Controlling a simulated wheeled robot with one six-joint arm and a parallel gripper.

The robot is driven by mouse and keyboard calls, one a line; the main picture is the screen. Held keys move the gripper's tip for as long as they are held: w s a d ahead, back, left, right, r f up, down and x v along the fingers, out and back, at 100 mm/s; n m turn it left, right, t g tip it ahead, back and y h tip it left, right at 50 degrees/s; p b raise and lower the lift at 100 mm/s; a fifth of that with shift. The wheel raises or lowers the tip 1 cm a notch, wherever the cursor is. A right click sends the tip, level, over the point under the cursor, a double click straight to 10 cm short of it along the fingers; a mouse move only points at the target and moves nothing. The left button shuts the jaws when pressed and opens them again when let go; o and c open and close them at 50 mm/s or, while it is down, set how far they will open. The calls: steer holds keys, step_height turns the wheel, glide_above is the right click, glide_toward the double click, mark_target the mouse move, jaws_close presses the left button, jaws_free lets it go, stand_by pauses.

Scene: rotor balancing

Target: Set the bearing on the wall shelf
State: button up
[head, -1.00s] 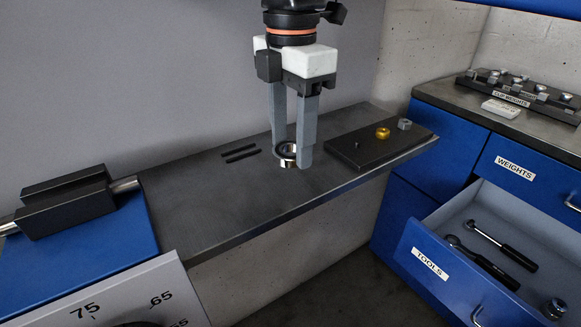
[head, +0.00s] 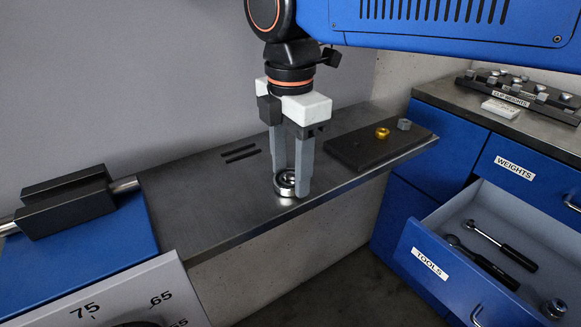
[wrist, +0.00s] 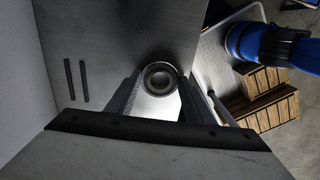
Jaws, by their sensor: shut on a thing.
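The bearing (head: 285,186) is a shiny steel ring with a dark inner part, upright on neither edge but lying flat between the fingers. My gripper (head: 292,190) points straight down over the wall shelf (head: 208,213) and is shut on the bearing. In the wrist view the bearing (wrist: 161,79) shows between the two fingertips, over the shelf's bare metal (wrist: 115,30). The bearing is at or very close to the shelf surface; I cannot tell whether it touches.
A dark plate (head: 365,148) with a brass part (head: 382,133) and a grey nut (head: 404,124) lies right of my gripper. The open tools drawer (head: 455,262) is at right. The shelf's left part is clear.

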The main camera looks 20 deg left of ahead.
steer(key=shift+f, duration=0.1)
steer(key=o, duration=1.2)
steer(key=shift+c, duration=0.2)
step_height(320, 180, up, 8)
steer(key=shift+f, duration=0.1)
